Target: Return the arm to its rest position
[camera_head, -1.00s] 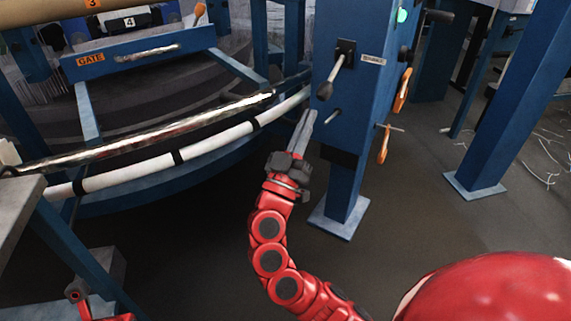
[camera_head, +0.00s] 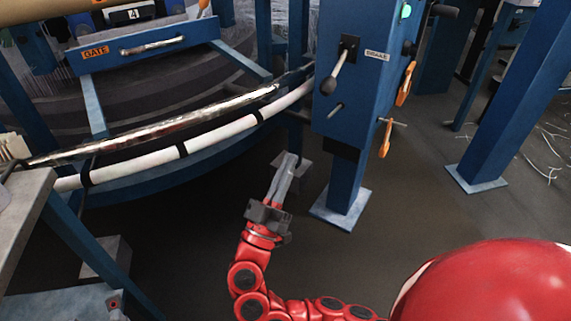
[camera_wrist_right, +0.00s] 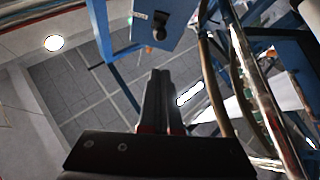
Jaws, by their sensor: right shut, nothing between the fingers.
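My right arm is red with a dark grey gripper (camera_head: 285,172) in the head view. Its fingers are together and empty, pointing up the picture. It is over the dark floor, left of the foot of the blue post (camera_head: 347,185) and below the white tube, apart from both. The closed fingers also show in the right wrist view (camera_wrist_right: 160,95), with nothing between them. My left gripper is not in view.
A blue control post (camera_head: 365,75) carries a lever (camera_head: 340,66) and orange-handled tools (camera_head: 405,84). The loom's curved white tube (camera_head: 215,135) and shiny bar (camera_head: 160,125) run along the left. A grey table (camera_head: 25,205) stands at the left edge.

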